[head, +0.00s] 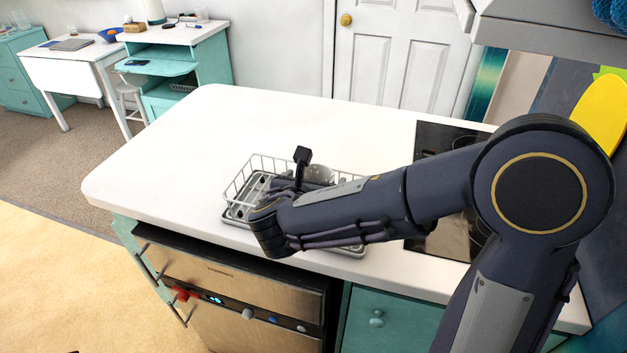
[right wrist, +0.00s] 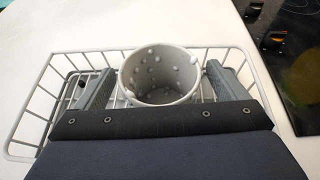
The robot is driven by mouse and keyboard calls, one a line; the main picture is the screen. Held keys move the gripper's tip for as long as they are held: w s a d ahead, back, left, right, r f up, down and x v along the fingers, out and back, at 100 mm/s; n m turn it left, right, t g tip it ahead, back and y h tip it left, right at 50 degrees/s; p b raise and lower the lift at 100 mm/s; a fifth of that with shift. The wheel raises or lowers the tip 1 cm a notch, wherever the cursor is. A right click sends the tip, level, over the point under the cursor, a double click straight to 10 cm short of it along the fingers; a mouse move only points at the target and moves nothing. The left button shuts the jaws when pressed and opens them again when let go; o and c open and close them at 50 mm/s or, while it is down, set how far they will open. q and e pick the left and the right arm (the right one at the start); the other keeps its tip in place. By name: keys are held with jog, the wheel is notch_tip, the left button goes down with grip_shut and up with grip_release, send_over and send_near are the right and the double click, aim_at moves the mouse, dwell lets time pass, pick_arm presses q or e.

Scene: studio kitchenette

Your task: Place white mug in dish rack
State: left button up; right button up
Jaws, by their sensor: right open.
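The white mug, a pale cup with small raised bumps (right wrist: 160,76), stands upright inside the wire dish rack (right wrist: 20,128) in the right wrist view. Its open mouth faces my camera, and no handle shows. My right gripper (right wrist: 160,70) is open, with one finger on each side of the mug. Gaps seem to show beside the mug, but I cannot tell whether a finger touches it. In the head view the mug (head: 319,172) is partly hidden behind my right arm, as is much of the rack (head: 240,180). My left gripper is not in view.
The rack sits near the front edge of the white counter (head: 200,130). A black cooktop (head: 435,140) lies to its right. The counter's left part is clear.

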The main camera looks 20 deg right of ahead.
jog(key=shift+r+p, duration=0.35)
jog(key=v, duration=1.2)
jog(key=shift+f, duration=0.15)
